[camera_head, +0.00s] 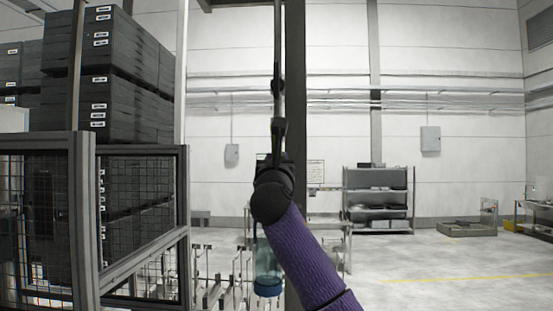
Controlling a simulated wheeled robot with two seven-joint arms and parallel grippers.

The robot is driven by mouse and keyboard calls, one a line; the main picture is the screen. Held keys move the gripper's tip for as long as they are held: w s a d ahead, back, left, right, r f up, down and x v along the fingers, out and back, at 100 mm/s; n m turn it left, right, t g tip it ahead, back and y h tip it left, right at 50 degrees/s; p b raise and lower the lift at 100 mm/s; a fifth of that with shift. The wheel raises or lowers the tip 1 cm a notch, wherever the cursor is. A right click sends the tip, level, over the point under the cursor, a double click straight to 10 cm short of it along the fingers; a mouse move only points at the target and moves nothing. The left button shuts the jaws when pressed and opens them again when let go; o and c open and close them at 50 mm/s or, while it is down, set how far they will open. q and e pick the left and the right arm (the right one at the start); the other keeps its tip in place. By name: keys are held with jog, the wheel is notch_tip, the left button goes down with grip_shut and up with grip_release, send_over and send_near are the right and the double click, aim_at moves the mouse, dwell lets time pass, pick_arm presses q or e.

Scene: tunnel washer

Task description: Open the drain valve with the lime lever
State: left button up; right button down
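No lime lever and no drain valve can be made out in the head view. One purple-sleeved arm of mine rises from the lower right to the middle of the picture. Its black wrist and narrow gripper (278,88) point upward in front of a dark post. I take it for my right gripper. It is seen edge-on, so the gap between its fingers does not show, and I see nothing held in it. My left gripper is out of view.
A mesh-fenced frame (88,220) and stacked dark crates (112,75) fill the left. A post (296,60) stands behind my arm, with a teal cylinder (267,268) low beside it. A grey shelf (378,200) stands at the back.

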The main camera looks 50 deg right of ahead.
dwell(0.3)
jog(key=shift+c, duration=2.2)
grip_release()
jog(key=b+v, duration=0.5)
jog(key=v, duration=0.5)
